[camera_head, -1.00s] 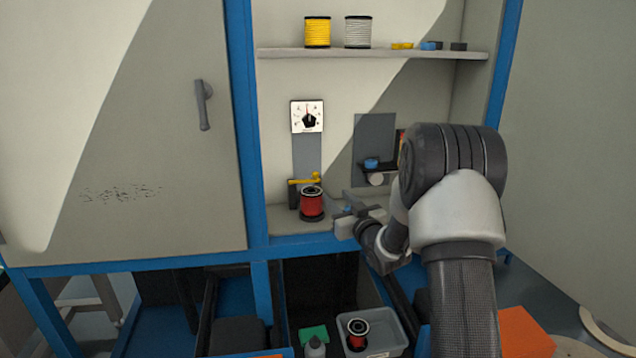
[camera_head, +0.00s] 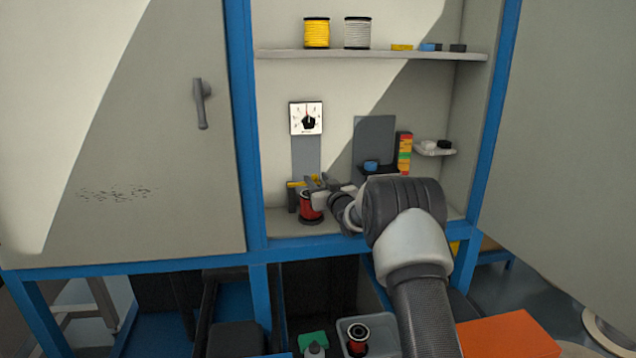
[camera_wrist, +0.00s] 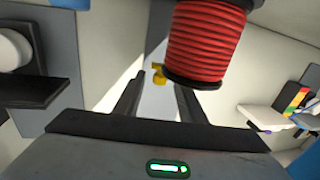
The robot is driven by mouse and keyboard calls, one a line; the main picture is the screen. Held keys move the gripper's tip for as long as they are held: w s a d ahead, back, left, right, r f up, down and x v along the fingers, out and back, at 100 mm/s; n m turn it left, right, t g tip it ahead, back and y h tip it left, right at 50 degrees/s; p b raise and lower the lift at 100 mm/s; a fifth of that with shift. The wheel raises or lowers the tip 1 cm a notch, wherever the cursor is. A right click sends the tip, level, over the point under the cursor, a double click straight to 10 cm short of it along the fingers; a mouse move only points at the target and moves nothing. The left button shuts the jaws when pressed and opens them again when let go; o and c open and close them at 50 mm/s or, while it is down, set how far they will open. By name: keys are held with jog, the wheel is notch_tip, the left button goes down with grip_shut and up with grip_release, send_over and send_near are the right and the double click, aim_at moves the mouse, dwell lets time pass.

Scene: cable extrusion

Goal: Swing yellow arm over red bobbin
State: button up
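The red bobbin (camera_head: 311,209) stands upright on the cabinet floor below the dial. In the wrist view the red bobbin (camera_wrist: 207,40) is large at the top, beside my fingers. The yellow arm (camera_head: 294,184) sits at bobbin-top height, partly hidden by my gripper (camera_head: 318,184). In the wrist view the tip of the yellow arm (camera_wrist: 158,74) shows between and just beyond the fingertips of my gripper (camera_wrist: 157,88). The fingers are apart with nothing held between them. I cannot tell whether either finger touches the yellow arm.
A dial (camera_head: 306,118) is on the back wall. A shelf (camera_head: 370,54) above carries a yellow spool (camera_head: 316,32) and a white spool (camera_head: 357,32). A dark ledge with a blue piece (camera_head: 371,165) is to the right. A grey bin (camera_head: 382,327) below holds another red bobbin (camera_head: 357,333).

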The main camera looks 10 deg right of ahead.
grip_shut()
